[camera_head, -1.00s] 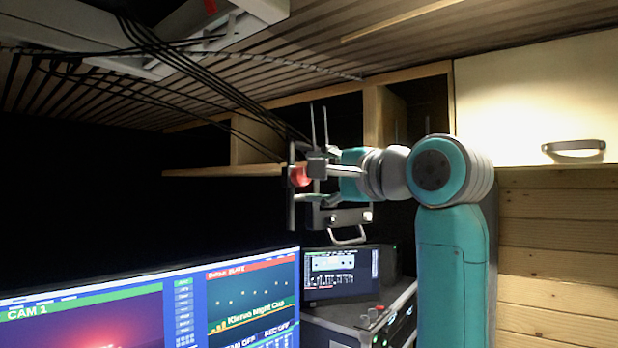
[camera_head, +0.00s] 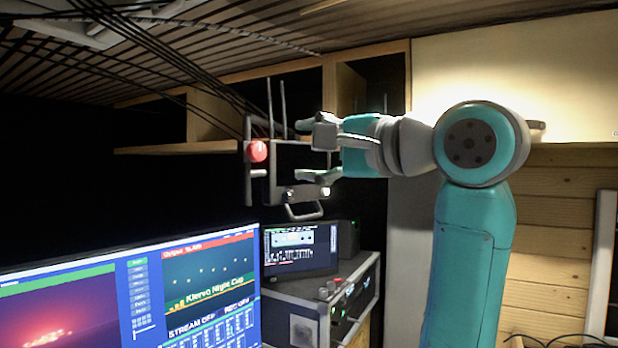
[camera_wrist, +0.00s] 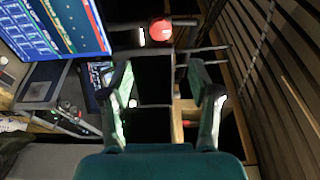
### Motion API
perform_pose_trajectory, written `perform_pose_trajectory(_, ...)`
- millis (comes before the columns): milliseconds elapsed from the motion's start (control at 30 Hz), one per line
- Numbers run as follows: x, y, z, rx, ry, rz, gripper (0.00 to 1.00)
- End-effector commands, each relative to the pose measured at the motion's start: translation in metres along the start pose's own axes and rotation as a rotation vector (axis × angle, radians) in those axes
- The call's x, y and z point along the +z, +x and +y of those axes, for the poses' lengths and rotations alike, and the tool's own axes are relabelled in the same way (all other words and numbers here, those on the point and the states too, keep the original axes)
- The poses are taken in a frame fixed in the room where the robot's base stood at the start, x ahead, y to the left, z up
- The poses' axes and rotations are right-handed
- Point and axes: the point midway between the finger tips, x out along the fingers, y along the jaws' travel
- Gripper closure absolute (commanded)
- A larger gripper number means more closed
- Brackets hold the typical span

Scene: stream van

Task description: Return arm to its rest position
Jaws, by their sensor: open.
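My gripper (camera_head: 310,150) is open and empty at the end of my teal arm, which is raised and bent, reaching left across the picture. Its two fingers point left towards a red ball-shaped part (camera_head: 257,151) on a dark upright bar, with a gap between them. In the wrist view my open fingers (camera_wrist: 158,75) stand apart with nothing gripped, and the red part (camera_wrist: 160,30) is beyond the fingertips. A dark frame with thin upright rods and a metal handle (camera_head: 303,211) is beside the red part; how it is fixed is hidden.
A big monitor (camera_head: 210,275) stands at lower left. A small screen (camera_head: 300,248) and equipment case (camera_head: 290,291) are below my gripper. Open wooden shelves (camera_head: 228,120) and a pale cabinet (camera_head: 570,70) are behind; cables (camera_head: 160,40) hang under the slatted ceiling.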

Motion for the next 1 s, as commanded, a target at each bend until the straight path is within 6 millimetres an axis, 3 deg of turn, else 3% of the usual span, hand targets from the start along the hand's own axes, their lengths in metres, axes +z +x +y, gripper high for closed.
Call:
perform_pose_trajectory(167,-0.003,0.002,0.006,0.001,0.000,0.003,0.38)
perform_pose_trajectory(267,-0.011,0.009,0.025,-0.001,-0.001,0.013,0.38)
perform_pose_trajectory(633,-0.059,0.032,0.156,-0.011,-0.043,0.107,0.38)
perform_pose_trajectory(1000,-0.087,0.023,0.296,0.011,-0.127,0.226,0.38)
